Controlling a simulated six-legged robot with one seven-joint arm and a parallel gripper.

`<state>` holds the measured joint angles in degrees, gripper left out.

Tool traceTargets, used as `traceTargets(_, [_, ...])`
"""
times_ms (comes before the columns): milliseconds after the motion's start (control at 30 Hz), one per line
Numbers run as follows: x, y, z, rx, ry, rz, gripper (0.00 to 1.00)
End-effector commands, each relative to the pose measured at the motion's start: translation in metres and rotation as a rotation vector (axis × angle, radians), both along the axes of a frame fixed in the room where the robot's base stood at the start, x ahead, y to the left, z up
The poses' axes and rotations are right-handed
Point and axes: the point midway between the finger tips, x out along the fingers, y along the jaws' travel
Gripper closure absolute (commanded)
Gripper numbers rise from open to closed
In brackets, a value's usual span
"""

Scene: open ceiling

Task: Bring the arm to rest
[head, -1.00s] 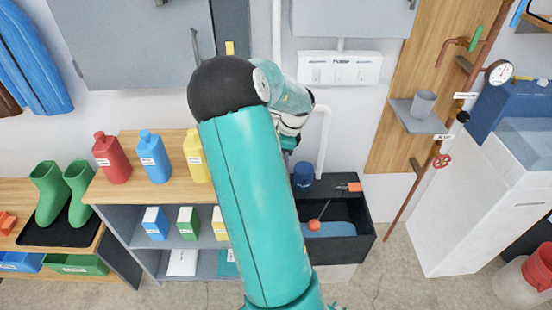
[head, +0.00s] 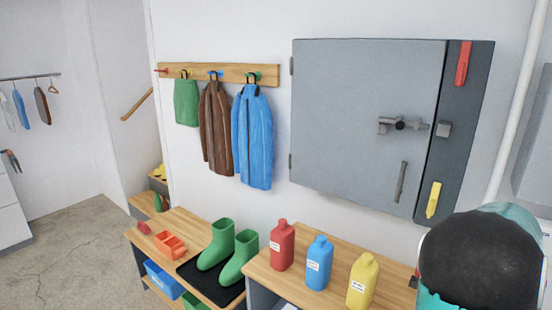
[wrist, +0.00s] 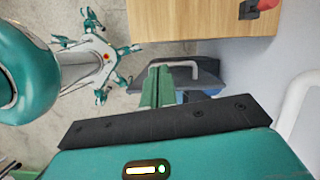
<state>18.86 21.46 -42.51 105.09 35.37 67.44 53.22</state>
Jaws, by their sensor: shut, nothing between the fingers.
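My arm shows only in part in the head view, as a black rounded joint with teal links (head: 480,260) at the lower right corner. My gripper is outside the head view. In the wrist view my gripper (wrist: 159,70) has its green fingers together, with nothing between them. The fingers point away from the dark plate on the teal wrist. More of my teal arm and my legged body show at the left of the wrist view, above the concrete floor.
A dark, basin-like thing (wrist: 208,78) lies beyond the fingers, and a wooden surface (wrist: 190,20) is above it. In the head view, red (head: 282,246), blue (head: 319,264) and yellow (head: 361,283) bottles stand on a shelf near my arm. A grey cabinet (head: 350,110) hangs above.

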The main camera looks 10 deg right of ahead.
Motion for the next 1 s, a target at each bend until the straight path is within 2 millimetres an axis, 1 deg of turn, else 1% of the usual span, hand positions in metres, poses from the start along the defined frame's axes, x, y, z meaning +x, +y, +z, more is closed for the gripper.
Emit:
traceTargets(33, [0.006,0.020,0.010,-0.008,-0.032,0.080,1.00])
traceTargets(67, [0.009,0.033,0.015,-0.017,-0.048,0.134,1.00])
traceTargets(100, [0.013,0.051,0.022,-0.031,-0.071,0.215,1.00])
traceTargets(167, [0.018,0.078,0.033,-0.054,-0.106,0.338,1.00])
traceTargets(200, [0.019,0.096,0.039,-0.074,-0.129,0.421,1.00])
traceTargets(267, [0.020,0.123,0.049,-0.105,-0.163,0.546,1.00])
traceTargets(300, [0.020,0.140,0.056,-0.130,-0.185,0.631,1.00])
traceTargets(367, [0.018,0.167,0.065,-0.169,-0.217,0.758,1.00])
traceTargets(400, [0.017,0.184,0.071,-0.199,-0.237,0.843,1.00])
traceTargets(467, [0.012,0.209,0.079,-0.248,-0.267,0.973,1.00])
traceTargets(500, [0.008,0.225,0.084,-0.282,-0.286,1.058,1.00])
traceTargets(567, [0.001,0.247,0.091,-0.340,-0.313,1.187,1.00])
traceTargets(600, [-0.005,0.262,0.095,-0.379,-0.329,1.272,1.00])
traceTargets(667, [-0.014,0.283,0.100,-0.447,-0.350,1.399,1.00])
traceTargets(700, [-0.021,0.296,0.103,-0.492,-0.362,1.483,1.00])
traceTargets(800, [-0.039,0.325,0.109,-0.620,-0.385,1.691,1.00])
traceTargets(900, [-0.056,0.347,0.112,-0.749,-0.392,1.875,1.00])
traceTargets(1000, [-0.069,0.361,0.112,-0.852,-0.385,2.009,1.00])
